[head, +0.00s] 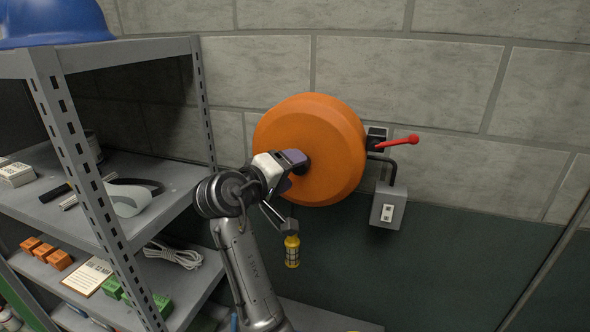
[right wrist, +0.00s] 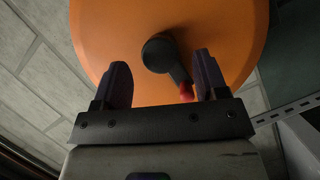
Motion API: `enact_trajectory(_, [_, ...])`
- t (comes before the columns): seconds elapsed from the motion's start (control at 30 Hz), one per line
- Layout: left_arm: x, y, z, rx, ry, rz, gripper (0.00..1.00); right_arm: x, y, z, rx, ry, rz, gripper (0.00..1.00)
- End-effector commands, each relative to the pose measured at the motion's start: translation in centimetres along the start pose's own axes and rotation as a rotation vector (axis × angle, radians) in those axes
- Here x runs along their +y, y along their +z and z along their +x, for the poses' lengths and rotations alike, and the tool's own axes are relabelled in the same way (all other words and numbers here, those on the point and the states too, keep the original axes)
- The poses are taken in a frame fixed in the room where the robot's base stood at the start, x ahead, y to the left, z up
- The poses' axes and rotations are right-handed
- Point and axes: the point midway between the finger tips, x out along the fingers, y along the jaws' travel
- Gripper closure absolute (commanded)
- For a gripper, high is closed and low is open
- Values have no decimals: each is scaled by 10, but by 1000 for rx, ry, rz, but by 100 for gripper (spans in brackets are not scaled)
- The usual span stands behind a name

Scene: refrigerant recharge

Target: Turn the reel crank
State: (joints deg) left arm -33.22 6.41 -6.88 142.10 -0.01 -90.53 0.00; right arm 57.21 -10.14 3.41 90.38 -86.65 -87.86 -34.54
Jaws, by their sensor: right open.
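The orange reel (head: 325,125) is mounted on the block wall, and its round face also fills much of the right wrist view (right wrist: 110,35). The crank (right wrist: 160,52) has a dark round hub and a short dark arm that ends in a red grip (right wrist: 186,90). My right gripper (head: 294,160) is at the reel's face, covering most of the crank in the head view. In the right wrist view its fingers (right wrist: 162,75) are open, with the red grip between them, nearer the right-hand finger. I see no grasp on it. My left gripper is not in view.
A red lever (head: 398,141) sticks out right of the reel, above a grey switch box (head: 389,206). A yellow caged lamp (head: 292,251) hangs below the reel. A grey metal shelf (head: 75,150) with several items stands close at left, with a blue hard hat (head: 55,22) on top.

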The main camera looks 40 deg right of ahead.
Motion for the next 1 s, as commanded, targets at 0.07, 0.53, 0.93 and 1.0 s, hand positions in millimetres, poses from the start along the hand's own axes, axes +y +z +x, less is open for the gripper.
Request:
enact_trajectory(0.07, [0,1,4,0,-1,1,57,-2,0,-17,3,-3,1,33])
enact_trajectory(0.53, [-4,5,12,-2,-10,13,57,0,0,-98,1,-2,2,33])
enact_trajectory(0.93, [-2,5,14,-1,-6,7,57,0,0,-114,-1,-1,2,33])
enact_trajectory(1.0, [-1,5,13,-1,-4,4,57,0,0,-114,0,0,2,33])
